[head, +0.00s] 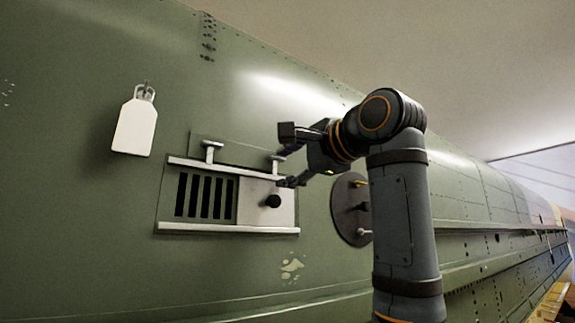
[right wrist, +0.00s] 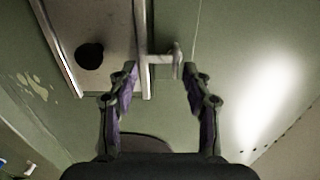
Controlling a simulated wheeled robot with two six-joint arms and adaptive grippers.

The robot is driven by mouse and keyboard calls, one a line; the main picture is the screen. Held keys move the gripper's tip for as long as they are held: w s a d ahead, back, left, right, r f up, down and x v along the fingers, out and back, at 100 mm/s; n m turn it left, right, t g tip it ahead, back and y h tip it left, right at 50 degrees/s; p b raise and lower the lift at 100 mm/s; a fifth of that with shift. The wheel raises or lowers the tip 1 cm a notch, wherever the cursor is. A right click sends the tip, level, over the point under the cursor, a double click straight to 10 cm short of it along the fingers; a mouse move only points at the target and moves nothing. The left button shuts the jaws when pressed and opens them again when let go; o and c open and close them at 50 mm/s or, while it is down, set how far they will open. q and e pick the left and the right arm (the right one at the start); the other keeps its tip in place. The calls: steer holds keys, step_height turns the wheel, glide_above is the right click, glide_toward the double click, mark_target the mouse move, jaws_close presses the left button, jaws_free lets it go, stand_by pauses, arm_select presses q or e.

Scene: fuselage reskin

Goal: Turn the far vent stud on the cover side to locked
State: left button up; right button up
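The vent in the head view has dark slots on its left and a pale sliding cover (head: 257,202) with a black knob (head: 273,201) over its right part. The far vent stud (head: 276,160) is a pale T-shaped piece at the upper rail, above the cover. My right gripper (head: 287,159) is beside this stud with its fingers apart. In the right wrist view the stud (right wrist: 177,60) shows between the open fingertips (right wrist: 160,72), closer to the right one; I cannot tell whether they touch it. My left gripper is not in view.
A second T-shaped stud (head: 212,148) stands at the rail's left part. A white tag (head: 135,127) hangs further left. A round dark plate (head: 350,210) is right of the vent, partly behind my right arm. The green fuselage (head: 90,230) below left is clear.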

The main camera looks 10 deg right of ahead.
steer(key=shift+o, duration=0.5)
steer(key=shift+s+d, duration=0.1)
steer(key=shift+s+r, duration=0.1)
steer(key=shift+s, duration=0.1)
steer(key=v, duration=1.1)
steer(key=shift+s+d, duration=0.15)
steer(key=shift+s, duration=0.1)
